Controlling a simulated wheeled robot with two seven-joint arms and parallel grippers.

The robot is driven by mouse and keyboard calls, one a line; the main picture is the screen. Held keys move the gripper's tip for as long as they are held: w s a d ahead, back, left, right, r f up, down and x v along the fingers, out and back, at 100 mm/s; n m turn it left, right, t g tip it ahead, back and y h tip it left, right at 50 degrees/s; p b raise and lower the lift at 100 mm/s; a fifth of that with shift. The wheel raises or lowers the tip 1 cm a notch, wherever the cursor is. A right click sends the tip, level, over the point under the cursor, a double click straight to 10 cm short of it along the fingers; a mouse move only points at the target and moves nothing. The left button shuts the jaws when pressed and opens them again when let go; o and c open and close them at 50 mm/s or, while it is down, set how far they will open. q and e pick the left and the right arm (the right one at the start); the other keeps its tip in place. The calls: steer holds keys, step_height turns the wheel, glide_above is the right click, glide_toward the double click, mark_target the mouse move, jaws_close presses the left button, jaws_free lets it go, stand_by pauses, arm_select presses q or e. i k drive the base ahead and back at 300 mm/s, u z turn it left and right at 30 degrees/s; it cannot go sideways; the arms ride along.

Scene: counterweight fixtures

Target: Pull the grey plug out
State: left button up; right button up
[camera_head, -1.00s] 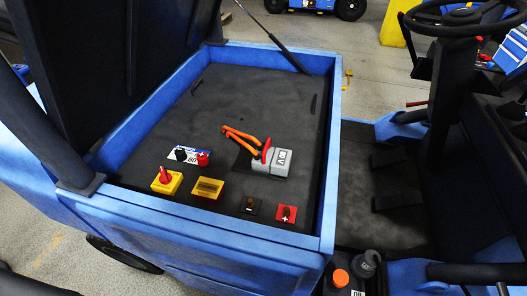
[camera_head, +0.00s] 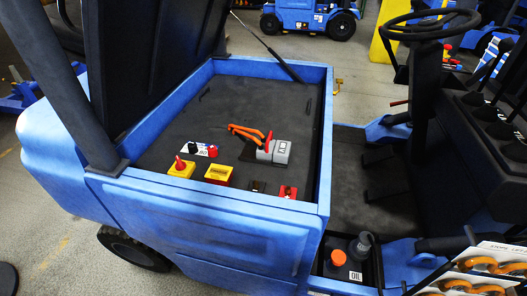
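The grey plug (camera_head: 281,152) sits inside the blue-walled compartment of a vehicle. It is a grey block with a label, a red handle (camera_head: 267,141) at its left side and orange cables (camera_head: 243,131) running off to the left. Its lower side, and whether it is seated in a socket, cannot be made out. Neither of my grippers shows in the head view.
A yellow block with a red knob (camera_head: 181,168), a yellow box (camera_head: 218,175) and a red block marked plus (camera_head: 288,192) line the compartment's near side. The blue front wall (camera_head: 210,190) stands before them. An open dark cover (camera_head: 120,70) rises at left. Boxes (camera_head: 480,272) fill the lower right corner.

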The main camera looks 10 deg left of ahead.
mark_target(265, 152)
steer(key=k, duration=0.45)
steer(key=u, duration=0.85)
steer(key=i, duration=1.15)
steer(key=z, duration=1.75)
